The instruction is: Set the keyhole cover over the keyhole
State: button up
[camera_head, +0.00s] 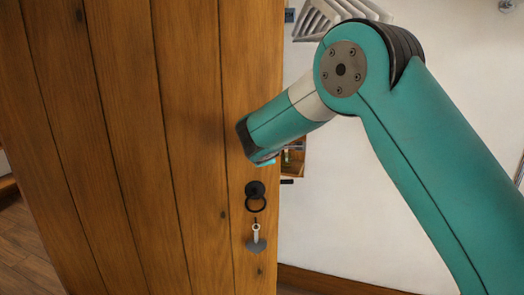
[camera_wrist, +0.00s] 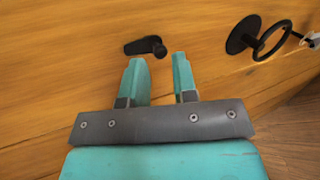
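A small black piece that looks like the keyhole cover (camera_wrist: 143,46) lies against the wooden door in the wrist view, just beyond my fingertips. It is elongated and lies crosswise in the picture, with a rounded end at the right. I cannot tell a separate keyhole from it. My gripper (camera_wrist: 158,62) is open and empty, with its two teal fingers apart and pointing at the piece. In the head view my gripper (camera_head: 265,161) is near the door's right edge, above the ring handle, mostly hidden by my wrist. The cover is hidden there.
The plank door (camera_head: 190,130) fills the left side. A black ring handle (camera_head: 256,190) sits below my gripper; it also shows at right in the wrist view (camera_wrist: 258,38). A pale key-like piece with a grey plate (camera_head: 256,243) is below it. White wall stands right of the door.

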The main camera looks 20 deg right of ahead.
jog(key=b+v, duration=0.4)
jog(key=v, duration=1.1)
jog(key=s+a+f+m+g+y, duration=0.1)
jog(key=s+f+m+g+y, duration=0.1)
jog(key=s, duration=0.9)
jog(key=s+a+f+m+g+y, duration=0.1)
jog(key=s+f+m+g+y, duration=0.2)
jog(key=s+g, duration=0.3)
jog(key=s+f+m+g+y, duration=0.3)
jog(key=s+f+m+g, duration=0.2)
jog(key=s, duration=1.1)
jog(key=shift+a, duration=0.4)
jog(key=shift+s, duration=0.1)
jog(key=o, duration=0.4)
jog(key=shift+c, duration=0.2)
